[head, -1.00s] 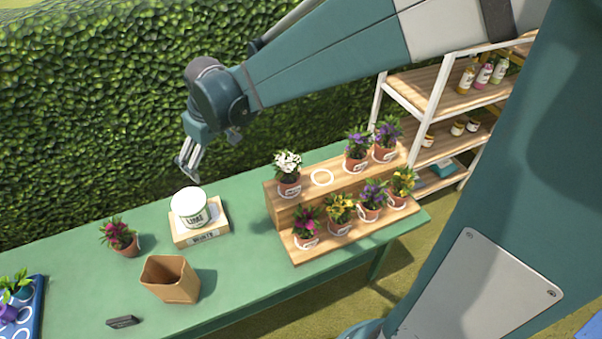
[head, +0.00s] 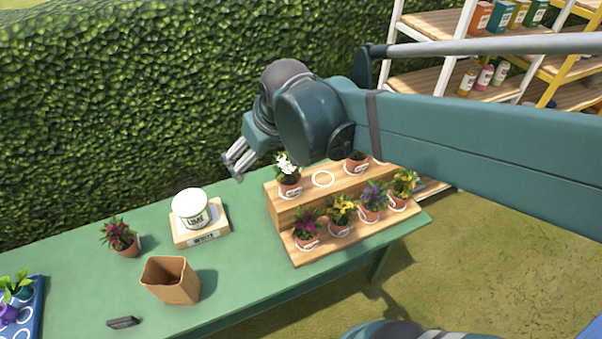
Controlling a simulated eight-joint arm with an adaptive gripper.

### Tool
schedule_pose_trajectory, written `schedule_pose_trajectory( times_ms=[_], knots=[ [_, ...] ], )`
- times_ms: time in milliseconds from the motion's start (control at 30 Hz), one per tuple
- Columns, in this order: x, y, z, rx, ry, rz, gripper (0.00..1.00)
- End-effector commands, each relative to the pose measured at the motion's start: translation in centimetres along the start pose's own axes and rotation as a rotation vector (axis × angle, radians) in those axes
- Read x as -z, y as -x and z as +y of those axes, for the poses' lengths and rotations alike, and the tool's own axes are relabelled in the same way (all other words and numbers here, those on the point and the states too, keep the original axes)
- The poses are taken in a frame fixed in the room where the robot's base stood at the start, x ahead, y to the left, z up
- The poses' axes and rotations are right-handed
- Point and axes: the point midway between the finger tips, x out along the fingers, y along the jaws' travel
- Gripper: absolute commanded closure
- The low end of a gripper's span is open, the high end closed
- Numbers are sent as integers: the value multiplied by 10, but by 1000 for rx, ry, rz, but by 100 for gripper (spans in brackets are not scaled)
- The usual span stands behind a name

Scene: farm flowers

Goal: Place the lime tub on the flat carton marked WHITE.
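The lime tub (head: 190,209) is white with a dark "LIME" label and stands upright on the flat carton (head: 216,234), whose front reads WHITE. The tub rests on the carton's top, nothing holding it. My gripper (head: 232,171) is in the air above the back edge of the table, up and to the right of the tub and clear of it. Its fingers point down and left and look apart, with nothing between them.
A two-step wooden stand (head: 280,206) with several potted flowers is on the right, partly behind my arm. An open brown box (head: 170,281) stands in front of the carton. A potted magenta flower (head: 121,237) is to the left. A blue tray (head: 30,312) is at far left.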

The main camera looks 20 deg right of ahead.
Motion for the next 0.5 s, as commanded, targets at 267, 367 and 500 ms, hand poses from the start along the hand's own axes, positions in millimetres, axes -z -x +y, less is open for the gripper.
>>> schedule_pose_trajectory(
  times_ms=[267,367,500],
  knots=[
    [-39,24,16,-30,-77,48,9],
    [-52,30,21,-41,-103,67,9],
    [-72,38,26,-56,-141,91,9]
  ],
)
